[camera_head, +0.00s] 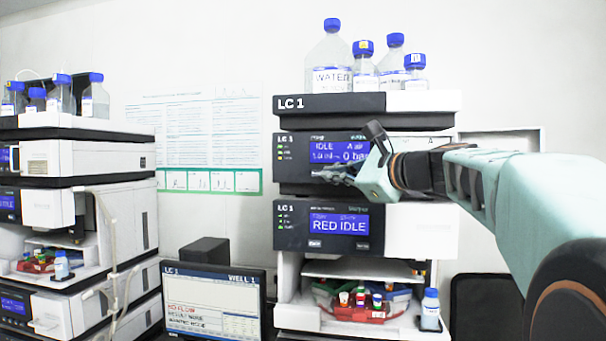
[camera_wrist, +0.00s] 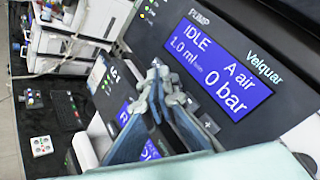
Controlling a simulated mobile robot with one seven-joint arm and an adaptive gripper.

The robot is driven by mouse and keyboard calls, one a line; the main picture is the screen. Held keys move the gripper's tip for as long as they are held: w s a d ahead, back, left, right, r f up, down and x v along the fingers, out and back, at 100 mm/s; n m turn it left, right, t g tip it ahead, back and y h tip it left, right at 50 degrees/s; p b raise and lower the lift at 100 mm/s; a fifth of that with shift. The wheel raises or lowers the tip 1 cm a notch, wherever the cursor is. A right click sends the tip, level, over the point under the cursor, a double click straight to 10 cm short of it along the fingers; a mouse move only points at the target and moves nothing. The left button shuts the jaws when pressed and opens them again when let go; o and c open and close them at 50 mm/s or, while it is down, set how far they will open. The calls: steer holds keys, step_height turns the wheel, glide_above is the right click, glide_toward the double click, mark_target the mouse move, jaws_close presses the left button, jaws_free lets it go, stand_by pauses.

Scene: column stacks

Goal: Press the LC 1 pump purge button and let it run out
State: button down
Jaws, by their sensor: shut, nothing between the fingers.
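The LC 1 pump module (camera_head: 295,180) is in the right-hand stack, under the top tray marked LC 1. Its blue screen (camera_head: 328,150) reads IDLE, A air and 0 bar, and the same screen (camera_wrist: 218,68) fills the upper right of the wrist view. My gripper (camera_head: 333,175) is shut and empty, in front of the strip below the screen. I cannot make out a purge label; the fingers cover part of the key strip. Contact cannot be told.
Below the pump, a second LC 1 module (camera_head: 291,230) reads RED IDLE. Bottles (camera_head: 330,65) stand on top. An open bay holds a red vial rack (camera_head: 362,313). A monitor (camera_head: 212,305) stands lower left, and another stack (camera_head: 120,215) is at far left.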

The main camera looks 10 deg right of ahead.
steer(key=shift+w+d, duration=0.15)
steer(key=shift+w, duration=0.25)
stand_by(0.7)
steer(key=shift+s, duration=0.15)
steer(key=shift+s+a, duration=0.3)
steer(key=shift+s, duration=0.4)
steer(key=shift+s+a+r+b, duration=0.1)
steer(key=shift+s+a+b, duration=0.2)
steer(key=shift+s, duration=0.5)
steer(key=shift+s+a+f+b, duration=0.1)
steer(key=shift+s+a+b, duration=0.2)
steer(key=shift+s, duration=0.55)
steer(key=shift+s+a+r+b, duration=0.15)
steer(key=shift+s+b, duration=0.2)
steer(key=shift+s, duration=0.45)
steer(key=shift+w, duration=0.1)
